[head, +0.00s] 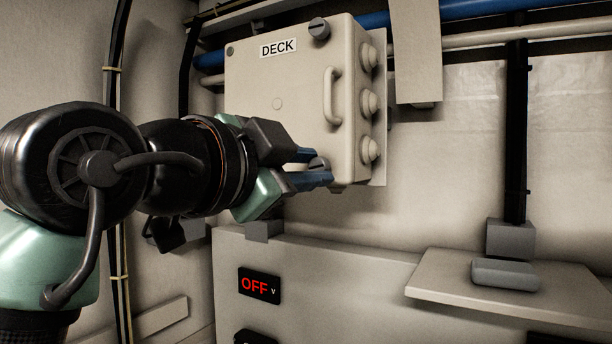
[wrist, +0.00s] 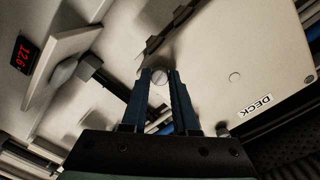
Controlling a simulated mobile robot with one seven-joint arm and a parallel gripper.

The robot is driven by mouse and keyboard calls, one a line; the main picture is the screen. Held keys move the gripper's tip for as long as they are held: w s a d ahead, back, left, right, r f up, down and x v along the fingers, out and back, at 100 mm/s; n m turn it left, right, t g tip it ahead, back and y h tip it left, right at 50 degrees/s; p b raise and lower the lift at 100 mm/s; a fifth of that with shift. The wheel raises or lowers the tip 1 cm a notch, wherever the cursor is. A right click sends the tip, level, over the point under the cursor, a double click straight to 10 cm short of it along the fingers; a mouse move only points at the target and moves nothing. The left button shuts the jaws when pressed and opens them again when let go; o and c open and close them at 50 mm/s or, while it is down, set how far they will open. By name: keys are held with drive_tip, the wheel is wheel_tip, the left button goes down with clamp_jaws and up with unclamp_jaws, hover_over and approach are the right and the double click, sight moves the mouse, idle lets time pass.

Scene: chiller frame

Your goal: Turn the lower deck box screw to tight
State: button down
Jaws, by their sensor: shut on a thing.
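The deck box (head: 295,110) is a cream box on the wall with a DECK label, and it also shows in the wrist view (wrist: 225,50). Its lower screw (head: 318,164) is at the lower right corner of the lid, partly hidden by my fingers. In the wrist view the round screw head (wrist: 158,77) sits between the fingertips. My gripper (head: 322,174) comes in from the left, with its blue fingers shut on the lower screw. The upper screw (head: 319,28) is a dark slotted knob at the top right corner. I cannot tell how tight the lower screw is.
A handle (head: 332,95) stands out from the lid above the fingers. Round cable glands (head: 369,103) line the box's right side. Below are a cabinet with a red OFF display (head: 259,285) and a shelf (head: 520,290) holding a grey block (head: 506,273). Pipes run behind the box.

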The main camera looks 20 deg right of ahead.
drive_tip(key=shift+m+b, duration=0.3)
drive_tip(key=shift+m, duration=0.8)
drive_tip(key=c, duration=0.7)
unclamp_jaws()
drive_tip(key=b+v, duration=0.4)
drive_tip(key=v, duration=0.9)
